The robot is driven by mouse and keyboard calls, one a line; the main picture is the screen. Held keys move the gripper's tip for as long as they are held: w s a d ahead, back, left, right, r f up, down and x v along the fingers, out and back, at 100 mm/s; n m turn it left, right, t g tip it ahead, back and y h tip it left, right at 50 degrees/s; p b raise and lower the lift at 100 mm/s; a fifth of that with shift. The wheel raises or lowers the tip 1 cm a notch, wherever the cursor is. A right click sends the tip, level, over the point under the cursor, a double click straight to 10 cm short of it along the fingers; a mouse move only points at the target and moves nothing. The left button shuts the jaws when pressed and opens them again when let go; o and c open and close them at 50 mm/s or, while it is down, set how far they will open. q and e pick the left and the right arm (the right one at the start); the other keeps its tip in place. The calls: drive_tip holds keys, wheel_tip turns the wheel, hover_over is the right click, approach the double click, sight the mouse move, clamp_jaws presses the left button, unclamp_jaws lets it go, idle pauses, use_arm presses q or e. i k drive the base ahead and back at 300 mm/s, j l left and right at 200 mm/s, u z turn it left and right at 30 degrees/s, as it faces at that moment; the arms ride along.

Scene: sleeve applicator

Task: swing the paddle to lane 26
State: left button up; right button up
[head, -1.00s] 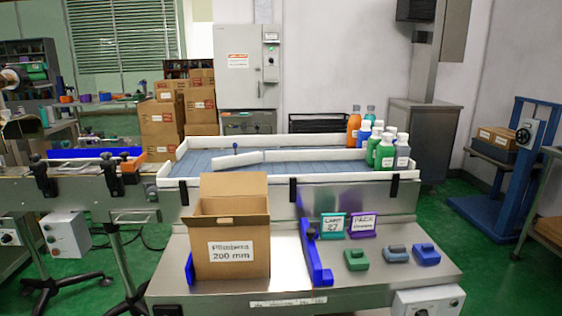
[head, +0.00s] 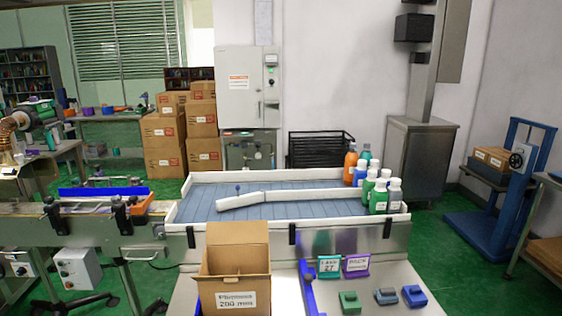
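The paddle (head: 240,201) is a short white bar on the blue slatted conveyor bed (head: 300,180) in the head view. Its right end meets a long white divider rail (head: 320,196), and its left end angles toward the near side. A small blue knob (head: 238,188) on a thin pin stands just behind the paddle. A teal card (head: 329,266) on the front table seems to read "LANE 27"; its small print is hard to read. No lane number 26 is legible. Neither of my grippers is in view.
Several capped bottles (head: 378,199) crowd the bed's right end. White walls (head: 330,174) border the bed. An open carton (head: 234,275), a blue upright guide (head: 309,288), a purple card (head: 356,264) and several small blocks (head: 387,296) occupy the front table.

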sight(239, 201)
drive_tip(key=i+l, duration=0.9)
drive_tip(key=l, duration=0.2)
